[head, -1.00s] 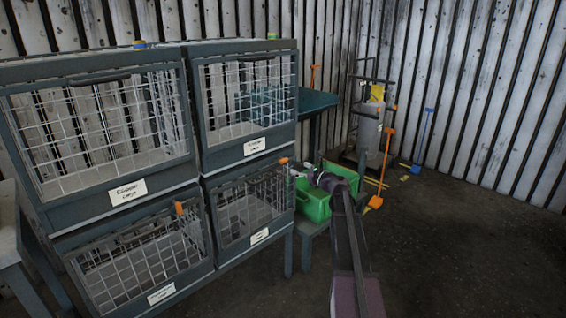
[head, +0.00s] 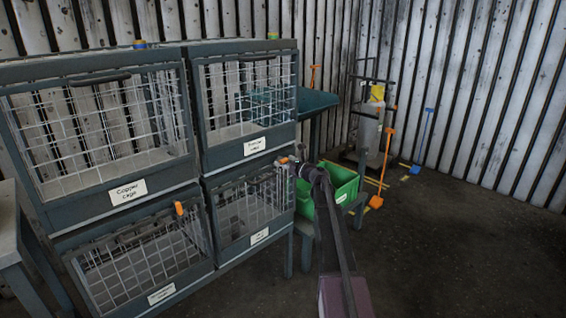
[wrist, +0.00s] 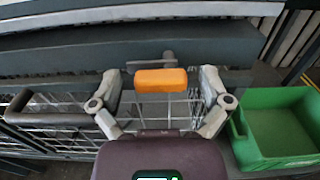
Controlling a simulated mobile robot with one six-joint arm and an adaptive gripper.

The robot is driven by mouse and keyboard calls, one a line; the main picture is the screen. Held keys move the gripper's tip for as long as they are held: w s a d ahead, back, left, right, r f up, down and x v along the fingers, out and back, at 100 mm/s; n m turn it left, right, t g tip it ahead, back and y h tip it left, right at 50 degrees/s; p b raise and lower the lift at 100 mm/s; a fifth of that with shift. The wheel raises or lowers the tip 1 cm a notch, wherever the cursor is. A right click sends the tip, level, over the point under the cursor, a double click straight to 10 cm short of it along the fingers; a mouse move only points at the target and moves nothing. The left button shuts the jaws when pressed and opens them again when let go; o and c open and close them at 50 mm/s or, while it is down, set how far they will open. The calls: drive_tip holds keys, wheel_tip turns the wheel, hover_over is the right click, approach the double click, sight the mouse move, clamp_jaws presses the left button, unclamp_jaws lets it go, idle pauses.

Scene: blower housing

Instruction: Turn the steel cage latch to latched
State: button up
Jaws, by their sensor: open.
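The lower right cage (head: 250,206), whose label is too blurred to read, has a latch with an orange handle (head: 283,160) at its top right corner. In the wrist view the orange handle (wrist: 161,80) lies crosswise below a grey pivot piece, in front of a dark frame bar. My gripper (wrist: 160,86) is open, with one finger on each side of the handle and visible gaps between. In the head view my gripper (head: 293,163) is right at the latch, partly overlapping it.
The lower left cage has its own orange latch (head: 179,208). The copper cage (head: 95,130) and another cage (head: 247,95) sit above. A green bin (head: 345,185) stands close on the right. A dark handle (wrist: 22,102) shows at left in the wrist view. Open floor lies at right.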

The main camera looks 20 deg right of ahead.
drive_tip(key=c, duration=1.1)
drive_tip(key=shift+a, duration=0.2)
drive_tip(key=shift+c, duration=0.3)
drive_tip(key=shift+d, duration=0.1)
